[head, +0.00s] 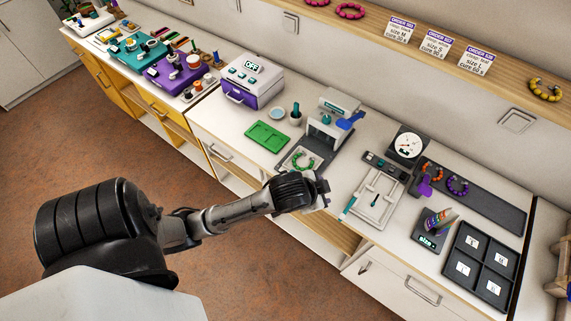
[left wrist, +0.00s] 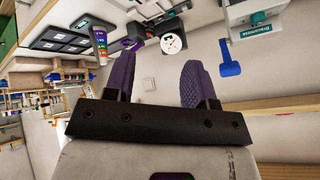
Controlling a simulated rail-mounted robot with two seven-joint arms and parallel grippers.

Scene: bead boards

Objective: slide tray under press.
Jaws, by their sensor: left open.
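The press (head: 325,132) is a white and grey machine with a blue lever (head: 350,121), standing towards the back of the white counter. A small pale tray (head: 288,164) with a ring of green beads (head: 303,161) lies at the front of the press, by its grey base. My left gripper (head: 323,191) hangs near the counter's front edge, to the right of and nearer than the tray, apart from it. Its purple fingers (left wrist: 158,78) are spread and empty in the left wrist view. The press also shows there, in part (left wrist: 262,14), with its blue lever (left wrist: 229,67). My right gripper is not in view.
A green tray (head: 267,137) and a white and purple OFF machine (head: 252,82) stand left of the press. A white frame board (head: 375,194), a round dial (head: 408,146) and a black compartment tray (head: 480,268) stand right. A shelf (head: 420,38) runs above.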

